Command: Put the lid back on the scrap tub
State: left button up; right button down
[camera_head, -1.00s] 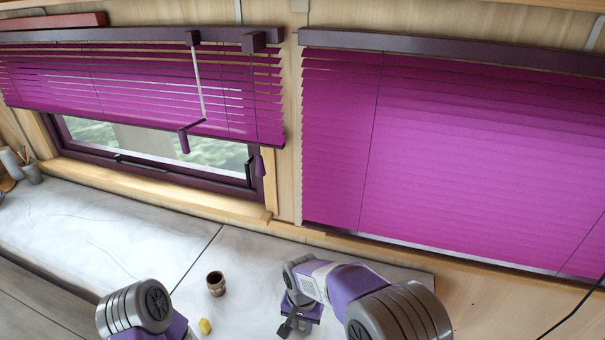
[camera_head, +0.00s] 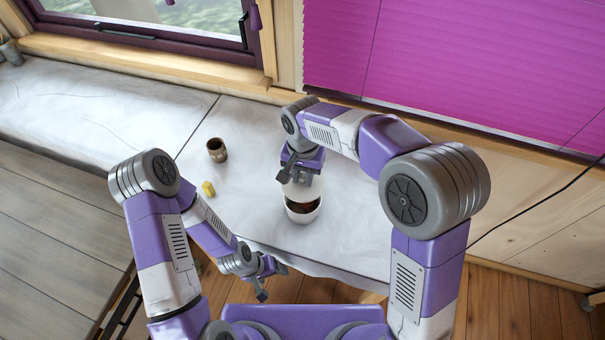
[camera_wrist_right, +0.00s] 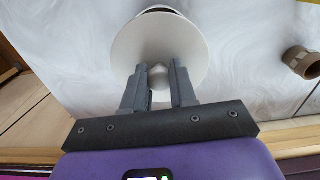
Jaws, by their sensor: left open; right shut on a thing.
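The scrap tub (camera_head: 303,215) is a white round tub, open at the top with dark scraps inside, standing near the front edge of the worktop. My right gripper (camera_head: 295,172) is shut on the knob of the white lid (camera_head: 309,188). In the right wrist view the round lid (camera_wrist_right: 135,52) spreads past the fingers, with the knob (camera_wrist_right: 157,74) between them. The lid is over the far side of the tub; part of the opening shows, and I cannot tell whether they touch. My left gripper (camera_head: 266,277) is open and empty, in front of the worktop edge.
A brown cup (camera_head: 217,150) and a small yellow block (camera_head: 208,189) stand on the pale worktop (camera_head: 110,115), left of the tub. The worktop between them and the tub is clear. A window and blinds (camera_head: 400,60) are behind.

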aim_at(303, 184)
jog(key=shift+f+b, duration=1.8)
jog(key=shift+f, duration=0.45)
jog(key=shift+f+b, duration=0.5)
jog(key=shift+f, duration=0.35)
jog(key=shift+f, duration=0.55)
dwell(0.5)
jog(key=shift+c, duration=1.8)
grip_release()
jog(key=shift+r+p, duration=2.9)
jog(key=shift+r, duration=0.6)
